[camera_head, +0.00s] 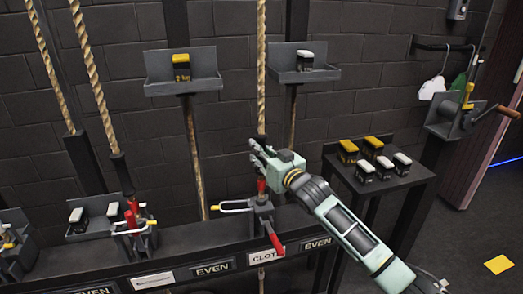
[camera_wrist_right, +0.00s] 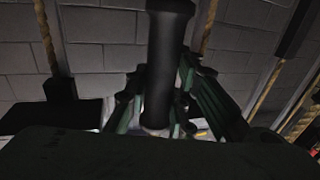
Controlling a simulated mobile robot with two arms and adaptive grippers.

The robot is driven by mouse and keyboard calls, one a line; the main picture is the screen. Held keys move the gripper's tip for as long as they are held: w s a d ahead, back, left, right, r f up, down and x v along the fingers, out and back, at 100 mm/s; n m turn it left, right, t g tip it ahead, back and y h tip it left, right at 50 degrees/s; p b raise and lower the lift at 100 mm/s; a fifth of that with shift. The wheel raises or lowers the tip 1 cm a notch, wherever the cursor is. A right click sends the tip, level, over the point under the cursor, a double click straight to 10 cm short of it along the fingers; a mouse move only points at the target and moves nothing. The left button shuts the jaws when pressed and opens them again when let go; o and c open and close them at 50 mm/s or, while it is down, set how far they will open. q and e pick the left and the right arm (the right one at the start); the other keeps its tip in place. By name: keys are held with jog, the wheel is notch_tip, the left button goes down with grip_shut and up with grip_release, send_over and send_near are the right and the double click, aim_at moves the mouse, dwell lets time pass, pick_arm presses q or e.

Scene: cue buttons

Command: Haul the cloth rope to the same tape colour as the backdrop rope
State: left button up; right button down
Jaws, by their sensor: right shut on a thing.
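The cloth rope (camera_head: 261,60) hangs as a tan twisted rope above the label reading CLOTH (camera_head: 265,256). A black sleeve on it also shows in the right wrist view (camera_wrist_right: 165,60), upright between the fingers. My right gripper (camera_head: 258,148) is shut on this sleeve, above a rope lock with a red handle (camera_head: 275,238). The fingers partly hide the sleeve in the head view. I cannot tell which rope is the backdrop rope; no such label is readable. My left gripper is not in view.
Another rope (camera_head: 90,70) and red-handled lock (camera_head: 132,220) stand left. Weight shelves (camera_head: 205,85) hang on the brick wall. A small table (camera_head: 400,190) with several weights stands right of my arm, near a crank winch (camera_head: 455,115).

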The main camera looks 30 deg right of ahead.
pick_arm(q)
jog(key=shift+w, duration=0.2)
pick_arm(e)
jog(key=c, duration=1.5)
grip_release()
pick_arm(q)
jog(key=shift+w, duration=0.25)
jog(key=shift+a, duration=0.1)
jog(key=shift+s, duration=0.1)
pick_arm(e)
jog(key=s, duration=1.2)
jog(key=shift+d, duration=0.15)
